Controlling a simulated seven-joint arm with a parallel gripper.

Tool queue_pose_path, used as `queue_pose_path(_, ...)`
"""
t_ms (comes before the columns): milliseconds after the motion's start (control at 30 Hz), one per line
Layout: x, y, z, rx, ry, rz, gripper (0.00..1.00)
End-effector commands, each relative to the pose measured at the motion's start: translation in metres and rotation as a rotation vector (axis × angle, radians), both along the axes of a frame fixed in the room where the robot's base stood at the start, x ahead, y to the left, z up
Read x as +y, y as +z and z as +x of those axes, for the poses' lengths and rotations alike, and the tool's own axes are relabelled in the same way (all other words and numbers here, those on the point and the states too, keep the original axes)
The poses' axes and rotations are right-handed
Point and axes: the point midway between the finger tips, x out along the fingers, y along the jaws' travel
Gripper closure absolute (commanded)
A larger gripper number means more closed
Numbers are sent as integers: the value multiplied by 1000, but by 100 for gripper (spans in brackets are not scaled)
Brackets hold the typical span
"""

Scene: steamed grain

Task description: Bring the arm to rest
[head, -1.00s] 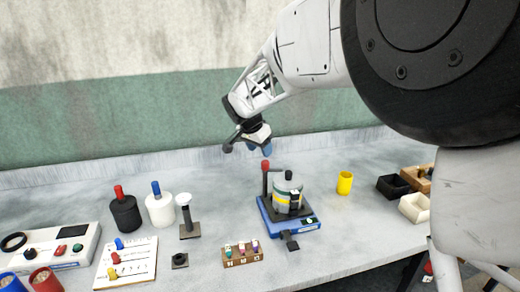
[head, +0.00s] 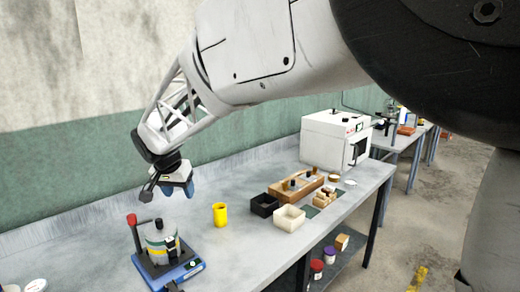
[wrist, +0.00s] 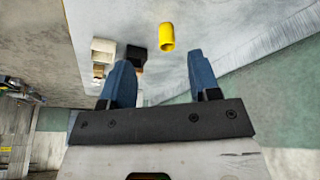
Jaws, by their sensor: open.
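My gripper (head: 178,190) hangs from my arm above the back part of the table, well clear of the tabletop. In the wrist view its two blue fingers (wrist: 160,85) stand wide apart with nothing between them. A yellow cup (head: 220,214) stands upright on the table to the right of the gripper; it also shows in the wrist view (wrist: 166,37), beyond the fingertips. A blue-based device (head: 182,272) with a metal pot (head: 160,238) and a red-knobbed lever stands at the front left, below the gripper. Nothing touches the gripper.
A black box (head: 264,206) and a cream box (head: 289,218) sit right of the cup. A wooden tray (head: 296,187) and a white oven-like machine (head: 335,140) stand farther back. A lower shelf holds jars. The green-banded wall runs behind the table.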

Motion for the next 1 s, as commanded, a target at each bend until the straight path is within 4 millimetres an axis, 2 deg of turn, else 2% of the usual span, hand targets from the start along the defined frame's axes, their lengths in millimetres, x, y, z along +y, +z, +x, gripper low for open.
queue_pose_path(33,-24,5,-4,5,-3,0,44)
queue_pose_path(100,-52,11,-12,14,3,-2,44)
queue_pose_path(267,-114,19,-33,35,16,-4,44)
queue_pose_path(500,-198,26,-76,59,36,-1,44)
queue_pose_path(700,-260,26,-120,76,53,4,44)
queue_pose_path(1000,-334,13,-195,93,81,16,44)
